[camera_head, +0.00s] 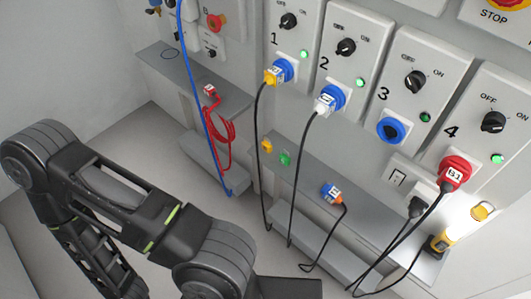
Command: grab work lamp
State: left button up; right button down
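A small yellow and black object with a pale face, which looks like the work lamp (439,243), stands at the right end of the grey wall shelf (375,237). A black cord runs down and left from near it. My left arm comes in from the left and bends down to the bottom edge. Its gripper does not show, and the arm is well to the left of the lamp. My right arm and gripper do not show.
Switch panels 1, 2, 3 and 4 (487,122) line the wall. A red plug (454,173) sits in panel 4, and a black plug (416,207) is below it. Black cables hang before the shelf. A blue and orange connector (332,193) lies on it. A yellow item (483,211) is at far right.

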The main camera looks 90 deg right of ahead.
aim_at(478, 214)
jog(key=z, duration=4.75)
